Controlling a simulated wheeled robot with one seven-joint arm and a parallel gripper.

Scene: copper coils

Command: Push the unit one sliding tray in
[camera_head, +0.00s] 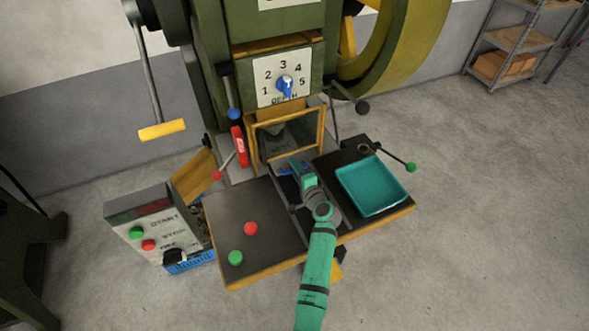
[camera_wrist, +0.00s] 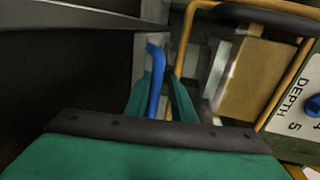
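The sliding tray shows as a dark slide in front of the machine's yellow-framed opening (camera_head: 318,122), mostly hidden by my arm. Its blue handle (camera_wrist: 155,72) stands between my fingers in the wrist view, and a bit of blue shows in the head view (camera_head: 285,170). My gripper (camera_head: 296,163) is at the front of the opening. In the wrist view its green fingers (camera_wrist: 160,88) are close together on both sides of the handle and appear shut on it. How far the tray is out is hard to tell.
A teal tray (camera_head: 372,186) lies on the table right of my arm. Red (camera_head: 250,228) and green (camera_head: 236,257) buttons are on the left tabletop. A control box (camera_head: 155,226) stands left. Levers with red (camera_head: 217,175) and green (camera_head: 410,167) knobs flank the opening.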

